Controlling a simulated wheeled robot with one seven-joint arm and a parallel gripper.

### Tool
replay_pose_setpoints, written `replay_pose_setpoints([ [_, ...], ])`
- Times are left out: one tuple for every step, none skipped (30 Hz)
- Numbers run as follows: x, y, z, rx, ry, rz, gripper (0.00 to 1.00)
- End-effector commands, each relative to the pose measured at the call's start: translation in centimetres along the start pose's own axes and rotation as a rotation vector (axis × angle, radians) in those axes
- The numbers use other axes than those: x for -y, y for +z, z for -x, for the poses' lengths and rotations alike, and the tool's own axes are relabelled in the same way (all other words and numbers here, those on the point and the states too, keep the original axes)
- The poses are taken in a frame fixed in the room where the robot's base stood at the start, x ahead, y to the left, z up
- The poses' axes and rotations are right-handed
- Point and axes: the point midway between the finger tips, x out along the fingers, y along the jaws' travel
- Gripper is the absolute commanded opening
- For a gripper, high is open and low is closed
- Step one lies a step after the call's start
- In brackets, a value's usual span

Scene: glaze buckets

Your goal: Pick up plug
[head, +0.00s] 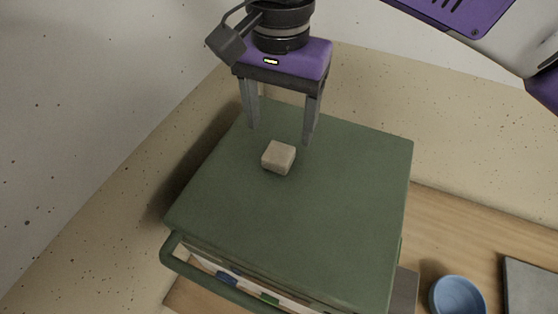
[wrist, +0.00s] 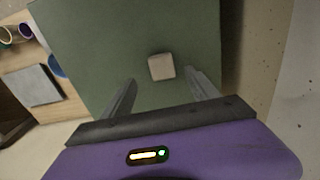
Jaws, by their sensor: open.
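The plug appears to be the small beige block (head: 278,157) lying on top of a green cabinet (head: 330,220). It also shows in the wrist view (wrist: 161,67), ahead of the fingertips and roughly between their lines. My gripper (head: 281,136) is purple and black with two grey fingers pointing down. Its fingers are apart with nothing between them. In the head view the fingertips are above and behind the block, not touching it. In the wrist view my gripper (wrist: 160,77) is open, with the block beyond it.
The cabinet top is otherwise bare. A green handle bar (head: 215,280) runs along its front edge. A blue bowl (head: 458,296) and a grey slab (head: 530,286) are on the wooden surface (head: 470,235) at lower right. A speckled wall (head: 90,110) rises on the left.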

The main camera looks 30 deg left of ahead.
Motion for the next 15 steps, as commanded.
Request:
replay_pose_setpoints([
  [0.0,0.0,-0.5,0.001,0.001,0.000,0.69],
  [-0.1,0.0,-0.8,0.001,0.002,0.000,0.69],
  [0.0,0.0,-1.2,0.001,0.001,0.000,0.69],
  [0.0,0.0,-1.4,0.002,0.000,0.000,0.69],
  [0.0,0.0,-1.7,0.002,0.001,0.000,0.69],
  [0.0,-0.1,-2.0,0.001,0.002,0.000,0.69],
  [0.1,-0.1,-2.4,0.001,0.001,0.000,0.69],
  [0.1,-0.2,-2.7,0.001,0.002,0.000,0.69],
  [0.2,-0.2,-3.3,0.001,0.002,0.000,0.69],
  [0.2,-0.3,-3.8,0.001,0.003,0.000,0.69],
  [0.2,-0.3,-4.2,0.001,0.002,0.000,0.69],
  [0.3,-0.4,-4.8,0.001,0.002,0.000,0.69],
  [0.3,-0.3,-5.2,0.001,0.001,0.000,0.69],
  [0.3,-0.3,-5.6,0.001,0.001,0.000,0.69],
  [0.3,-0.3,-6.0,0.001,0.000,0.000,0.69],
])
